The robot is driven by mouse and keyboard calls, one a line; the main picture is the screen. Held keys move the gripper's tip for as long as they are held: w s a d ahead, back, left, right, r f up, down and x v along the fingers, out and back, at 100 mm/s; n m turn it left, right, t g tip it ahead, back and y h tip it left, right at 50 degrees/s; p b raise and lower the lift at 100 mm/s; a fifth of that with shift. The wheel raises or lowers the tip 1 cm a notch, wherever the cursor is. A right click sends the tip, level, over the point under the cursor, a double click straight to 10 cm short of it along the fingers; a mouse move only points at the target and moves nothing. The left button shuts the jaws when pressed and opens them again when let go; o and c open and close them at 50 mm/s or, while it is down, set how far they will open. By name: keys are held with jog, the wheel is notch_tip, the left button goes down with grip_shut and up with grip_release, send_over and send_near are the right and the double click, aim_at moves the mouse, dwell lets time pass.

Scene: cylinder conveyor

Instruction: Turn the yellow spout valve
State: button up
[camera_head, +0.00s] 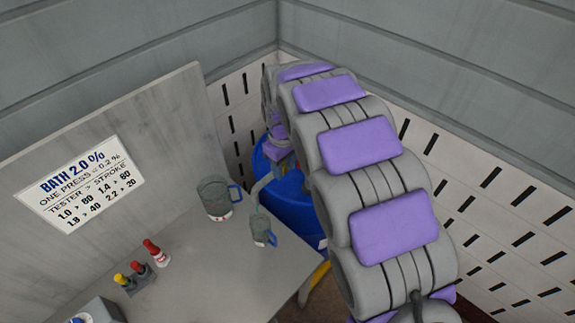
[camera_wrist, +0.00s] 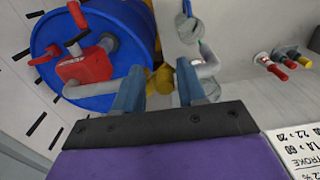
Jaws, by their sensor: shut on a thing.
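The yellow spout valve (camera_wrist: 161,77) shows in the wrist view at the end of a grey spout (camera_wrist: 100,91). My gripper (camera_wrist: 161,72) has its two blue-grey fingers on either side of the valve and is shut on it. The fingers cover part of the valve. The spout comes from a red pump head (camera_wrist: 86,68) on top of a blue drum (camera_wrist: 62,32). In the head view my arm hides most of the drum (camera_head: 283,203) and the gripper's fingers, and the valve cannot be made out there.
A larger grey jug (camera_head: 215,197) and a smaller one (camera_head: 259,232) with blue handles stand on the grey bench (camera_head: 215,265) beside the drum. Small red- and yellow-capped bottles (camera_head: 152,252) stand further left. A sign (camera_head: 80,184) hangs on the panel. Slotted walls close in behind.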

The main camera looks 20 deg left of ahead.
jog(key=shift+w+a+r, duration=0.1)
jog(key=shift+a, duration=0.7)
jog(key=o, duration=0.4)
jog(key=shift+a, duration=0.2)
jog(key=o, duration=0.9)
jog(key=shift+d, duration=0.1)
jog(key=shift+o, duration=0.2)
jog(key=shift+f, duration=0.2)
jog(key=shift+r, duration=0.1)
notch_tip(320, 180, up, 5)
jog(key=shift+f+p, duration=0.1)
jog(key=shift+p, duration=0.4)
jog(key=shift+d, duration=0.1)
